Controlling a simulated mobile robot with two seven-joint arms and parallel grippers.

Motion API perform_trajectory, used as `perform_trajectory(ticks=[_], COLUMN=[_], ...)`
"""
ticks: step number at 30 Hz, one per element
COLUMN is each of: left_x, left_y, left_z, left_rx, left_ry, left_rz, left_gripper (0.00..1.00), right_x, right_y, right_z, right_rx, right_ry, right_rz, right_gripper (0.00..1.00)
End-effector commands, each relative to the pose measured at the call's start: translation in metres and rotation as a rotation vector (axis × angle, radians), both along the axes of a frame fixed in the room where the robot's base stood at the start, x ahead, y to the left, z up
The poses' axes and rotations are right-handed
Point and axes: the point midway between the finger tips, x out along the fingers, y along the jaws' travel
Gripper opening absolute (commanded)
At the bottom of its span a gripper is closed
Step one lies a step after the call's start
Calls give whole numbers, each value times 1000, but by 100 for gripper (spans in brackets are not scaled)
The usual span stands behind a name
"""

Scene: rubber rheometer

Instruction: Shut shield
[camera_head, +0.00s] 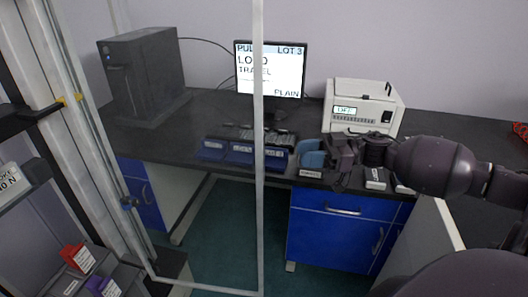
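The shield looks like a clear panel in a pale frame (260,220), hinged on the machine (75,110) at the left. It stands swung out from the machine, its upright edge bar crossing in front of the desk and monitor. A small dark piece (131,202) sits at the hinge side. My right gripper (340,165) is over the desk's front edge, to the right of the shield bar and apart from it in the picture. Its dark fingers overlap in view, so their opening is unclear. My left gripper is not in view.
A desk (180,140) holds a black computer tower (145,75), a monitor (270,75), blue trays (228,152), a blue object (312,155) beside my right gripper and a white instrument (363,105). Red and purple labelled pieces (76,257) sit in the machine. Green floor shows below.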

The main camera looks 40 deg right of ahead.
Motion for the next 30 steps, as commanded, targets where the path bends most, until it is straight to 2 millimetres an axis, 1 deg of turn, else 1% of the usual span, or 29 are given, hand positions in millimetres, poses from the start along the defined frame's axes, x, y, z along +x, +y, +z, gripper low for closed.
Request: perform_trajectory(ticks=[4, 6, 15, 21, 24, 30], left_x=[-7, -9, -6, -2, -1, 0], left_y=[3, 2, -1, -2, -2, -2], left_z=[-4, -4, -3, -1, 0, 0], left_rx=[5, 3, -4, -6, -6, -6], left_ry=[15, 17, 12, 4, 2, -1], left_rz=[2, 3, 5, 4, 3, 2], left_gripper=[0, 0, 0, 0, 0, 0], right_x=[5, 10, 36, 50, 54, 58], right_y=[8, 15, 57, 79, 85, 91], right_z=[0, 0, 0, 0, 0, -1], right_rx=[5, 4, 5, 4, 3, 3], right_ry=[5, 3, 2, 2, 3, 4], right_rz=[0, -1, -1, -2, -2, -3], right_gripper=[36, 36, 36, 36, 36, 36])
